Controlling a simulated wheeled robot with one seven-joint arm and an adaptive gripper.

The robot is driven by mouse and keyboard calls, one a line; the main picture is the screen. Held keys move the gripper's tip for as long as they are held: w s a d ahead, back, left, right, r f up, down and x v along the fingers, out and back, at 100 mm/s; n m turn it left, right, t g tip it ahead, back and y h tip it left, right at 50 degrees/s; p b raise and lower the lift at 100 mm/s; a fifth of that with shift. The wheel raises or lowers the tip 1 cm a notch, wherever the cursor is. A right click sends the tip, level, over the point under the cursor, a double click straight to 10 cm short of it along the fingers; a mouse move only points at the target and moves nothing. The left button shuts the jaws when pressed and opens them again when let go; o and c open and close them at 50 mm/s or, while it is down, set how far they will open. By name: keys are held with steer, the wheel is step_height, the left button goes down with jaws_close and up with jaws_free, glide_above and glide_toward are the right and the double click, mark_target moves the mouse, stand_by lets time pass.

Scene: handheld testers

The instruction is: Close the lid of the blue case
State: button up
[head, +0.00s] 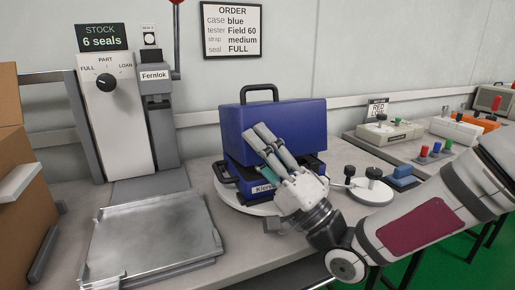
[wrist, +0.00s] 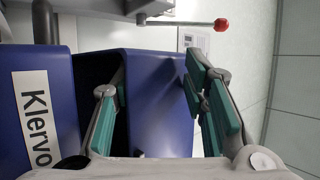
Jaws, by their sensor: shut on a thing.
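The blue case stands on a round white turntable (head: 232,198), its base (head: 262,180) low and facing front with a "Klerv..." label, partly hidden by my gripper. The lid (head: 290,118) is raised above the base, with a dark gap between them in the wrist view. My gripper (head: 262,136) reaches up across the front of the case. In the wrist view, the base (wrist: 60,115) is at left, and my gripper (wrist: 155,85) has one finger in the gap and the other beyond the lid (wrist: 160,105), shut on the lid.
An empty metal tray (head: 150,235) lies on the bench at left front, beside a cardboard box (head: 20,190). A seal dispenser (head: 115,120) and a press stand behind. At right are a round white stand with black knobs (head: 373,175), a blue block (head: 402,176) and several testers.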

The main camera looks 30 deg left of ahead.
steer(key=v, duration=1.2)
steer(key=shift+c, duration=0.3)
jaws_close()
